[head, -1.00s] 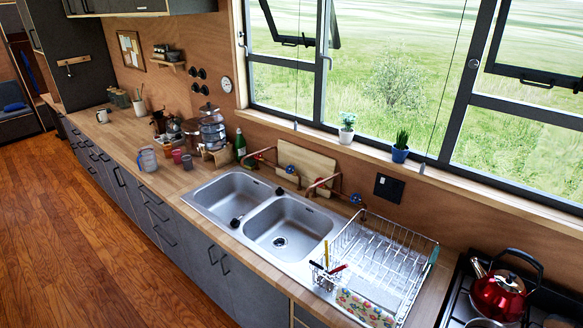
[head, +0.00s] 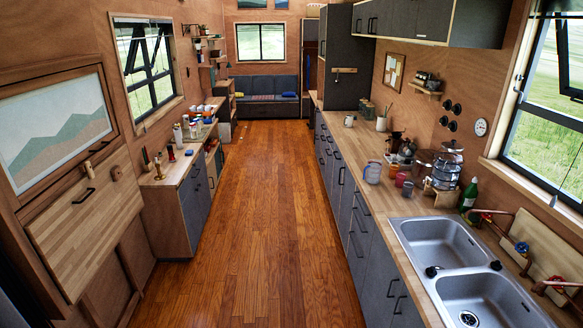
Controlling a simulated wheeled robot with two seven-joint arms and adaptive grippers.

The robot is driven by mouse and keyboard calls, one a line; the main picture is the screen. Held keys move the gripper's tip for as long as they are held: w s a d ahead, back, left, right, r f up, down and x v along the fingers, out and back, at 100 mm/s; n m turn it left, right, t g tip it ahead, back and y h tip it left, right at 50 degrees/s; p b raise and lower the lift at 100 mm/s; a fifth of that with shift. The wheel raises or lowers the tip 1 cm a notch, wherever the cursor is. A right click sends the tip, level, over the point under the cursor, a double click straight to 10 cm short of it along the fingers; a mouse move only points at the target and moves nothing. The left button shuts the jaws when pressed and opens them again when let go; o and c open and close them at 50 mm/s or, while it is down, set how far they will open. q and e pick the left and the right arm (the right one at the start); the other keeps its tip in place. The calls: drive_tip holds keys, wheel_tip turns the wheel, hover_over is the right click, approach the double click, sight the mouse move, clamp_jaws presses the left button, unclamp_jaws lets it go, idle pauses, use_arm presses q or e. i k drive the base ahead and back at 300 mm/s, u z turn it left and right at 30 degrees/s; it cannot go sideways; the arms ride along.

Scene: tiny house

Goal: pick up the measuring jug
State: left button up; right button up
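The measuring jug (head: 372,173) appears to be the clear, pale-blue vessel near the front edge of the right-hand wooden counter.
The right counter (head: 352,150) also holds a glass dispenser (head: 445,170), a green bottle (head: 468,195) and a double sink (head: 440,245). A lower cabinet (head: 180,185) with small items lines the left wall. The wooden floor (head: 265,220) between is clear, running back to a sofa (head: 268,88).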

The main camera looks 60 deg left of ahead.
sight(374, 168)
drive_tip(key=u, duration=2)
drive_tip(key=k, duration=0.6)
drive_tip(key=u, duration=0.8)
drive_tip(key=i, duration=1.65)
drive_tip(key=z, duration=0.4)
drive_tip(key=i, duration=1.55)
drive_tip(key=z, duration=1.65)
drive_tip(key=i, duration=0.95)
drive_tip(key=z, duration=0.85)
